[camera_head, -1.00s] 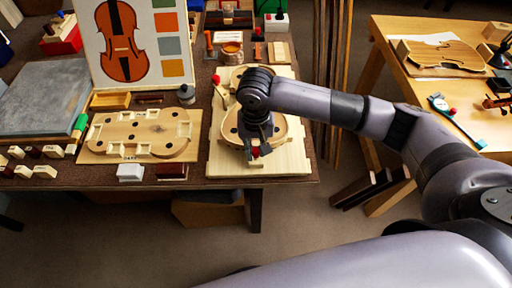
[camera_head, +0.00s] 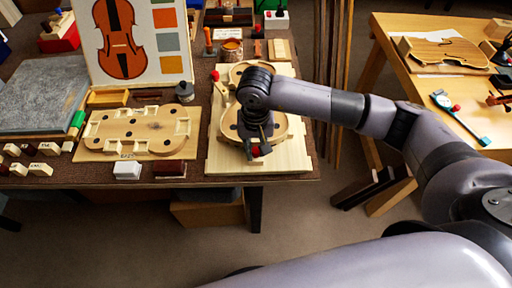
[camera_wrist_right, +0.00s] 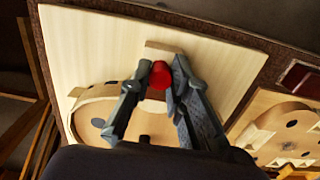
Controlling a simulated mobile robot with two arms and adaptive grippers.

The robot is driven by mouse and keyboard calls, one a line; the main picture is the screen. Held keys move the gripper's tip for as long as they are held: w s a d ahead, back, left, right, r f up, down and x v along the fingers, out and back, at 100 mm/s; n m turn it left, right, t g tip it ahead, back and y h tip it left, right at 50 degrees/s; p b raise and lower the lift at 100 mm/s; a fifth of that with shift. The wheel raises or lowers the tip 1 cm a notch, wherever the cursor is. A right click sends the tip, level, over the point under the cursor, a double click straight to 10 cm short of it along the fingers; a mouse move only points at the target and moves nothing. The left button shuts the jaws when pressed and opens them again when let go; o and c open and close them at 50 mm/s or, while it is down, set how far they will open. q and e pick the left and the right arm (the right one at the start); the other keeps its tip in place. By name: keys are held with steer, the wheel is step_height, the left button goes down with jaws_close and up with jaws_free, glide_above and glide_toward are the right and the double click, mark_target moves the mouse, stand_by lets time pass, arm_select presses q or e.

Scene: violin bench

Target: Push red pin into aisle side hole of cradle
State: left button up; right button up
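The wooden cradle board (camera_head: 290,165) lies at the right end of the dark bench, with a pale violin-shaped piece (camera_head: 285,128) on it. My right gripper (camera_head: 257,150) points down over the board's near edge. It also shows in the right wrist view (camera_wrist_right: 160,72), with the red pin (camera_wrist_right: 160,75) between its fingertips. The fingers look closed on the pin's red head, beside a small wood block (camera_wrist_right: 163,47) at the board's edge. The pin's lower end and the hole are hidden. Another red knob (camera_head: 216,76) shows at the board's left side. My left gripper is not in view.
A wooden form with cutouts (camera_head: 140,130) lies left of the board. White (camera_head: 127,170) and dark red (camera_head: 169,170) blocks sit at the front edge. A violin picture panel (camera_head: 140,40) stands behind. A second table (camera_head: 390,30) is at right, across a floor gap.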

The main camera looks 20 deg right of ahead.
mark_target(256, 150)
steer(key=o, duration=0.5)
steer(key=shift+f, duration=0.1)
step_height(256, 150, up, 12)
stand_by(0.5)
stand_by(0.7)
